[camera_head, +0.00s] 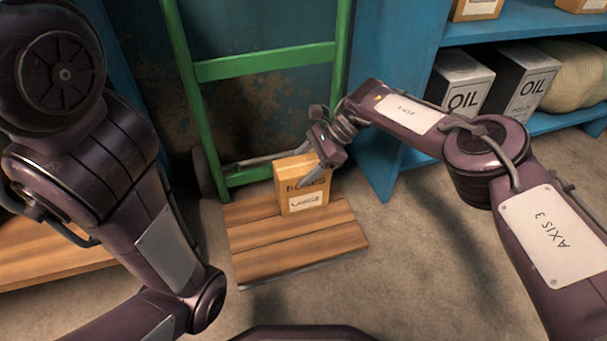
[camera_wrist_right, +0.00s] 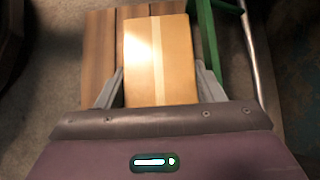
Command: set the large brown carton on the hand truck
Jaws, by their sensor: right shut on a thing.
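The large brown carton (camera_head: 303,199) stands upright at the back of the hand truck's wooden platform (camera_head: 290,241), near its green frame (camera_head: 265,64). I cannot tell whether its bottom touches the boards. My right gripper (camera_head: 315,172) is at the carton's top, shut on it. In the right wrist view the carton (camera_wrist_right: 160,60), with a pale tape strip, sits between the two fingers of the gripper (camera_wrist_right: 160,92). The wooden boards (camera_wrist_right: 98,60) show beneath it. My left arm comes in from the left, but its gripper is outside the picture.
A blue shelf (camera_head: 412,105) stands at the right with OIL cartons (camera_head: 461,80) and a pale sack (camera_head: 567,72). Another wooden surface (camera_head: 50,243) lies at the left, partly behind my left arm. The concrete floor (camera_head: 400,270) right of the platform is clear.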

